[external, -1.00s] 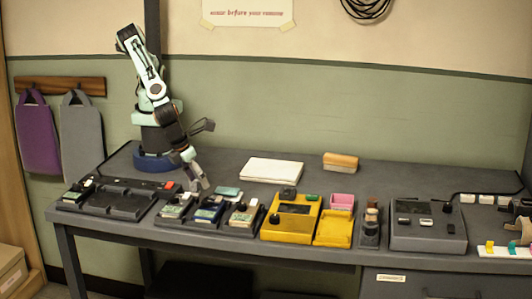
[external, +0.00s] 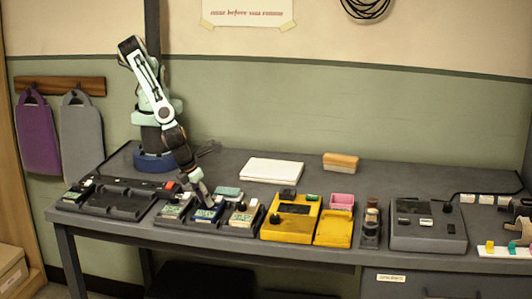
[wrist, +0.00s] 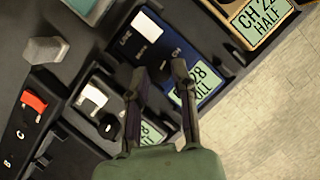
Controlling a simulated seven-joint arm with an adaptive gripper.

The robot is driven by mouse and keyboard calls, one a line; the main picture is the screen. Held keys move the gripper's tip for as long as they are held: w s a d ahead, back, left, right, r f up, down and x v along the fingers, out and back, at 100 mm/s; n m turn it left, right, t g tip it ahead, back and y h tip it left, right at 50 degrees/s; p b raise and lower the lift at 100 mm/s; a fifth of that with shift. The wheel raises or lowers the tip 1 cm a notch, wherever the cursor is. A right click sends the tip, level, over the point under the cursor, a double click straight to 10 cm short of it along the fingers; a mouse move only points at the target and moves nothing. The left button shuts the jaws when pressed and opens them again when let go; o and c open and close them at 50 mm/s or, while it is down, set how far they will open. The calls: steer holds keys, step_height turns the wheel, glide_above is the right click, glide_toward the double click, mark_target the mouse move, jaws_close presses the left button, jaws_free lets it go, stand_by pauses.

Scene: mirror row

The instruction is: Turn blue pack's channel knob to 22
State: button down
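The blue pack (external: 208,214) sits in the middle slot of the dark three-pack tray (external: 160,224). In the wrist view the blue pack (wrist: 147,34) has a "CH" mark and a pale green display (wrist: 203,80) reading 28, with "KILL" partly visible below. My gripper (wrist: 159,72) is just over the pack, its two fingers apart, one on each side of the area below the "CH" mark. The channel knob is not clearly distinguishable there; the fingers and shadow hide it. I cannot tell whether the fingers touch it.
A yellow unit (external: 288,222) stands to the right. The back of the table around the white pad (external: 271,169) is mostly clear.

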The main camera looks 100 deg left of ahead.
steer(key=shift+n, duration=0.3)
steer(key=n, duration=0.1)
steer(key=n+g, duration=0.1)
steer(key=n, duration=0.1)
steer(key=shift+w+n+g+y, duration=0.15)
steer(key=shift+n+g+y, duration=0.15)
steer(key=n+g, duration=0.1)
steer(key=n, duration=0.2)
steer(key=shift+w+n, duration=0.1)
steer(key=shift+n, duration=0.2)
steer(key=n+g, duration=0.2)
steer(key=n, duration=0.2)
steer(key=shift+w, duration=0.1)
steer(key=shift+a+f+n+g+h, duration=0.1)
steer(key=shift+n+g+h, duration=0.4)
steer(key=shift+n, duration=1.5)
steer(key=c, duration=0.9)
jaws_free()
steer(key=shift+w, duration=0.1)
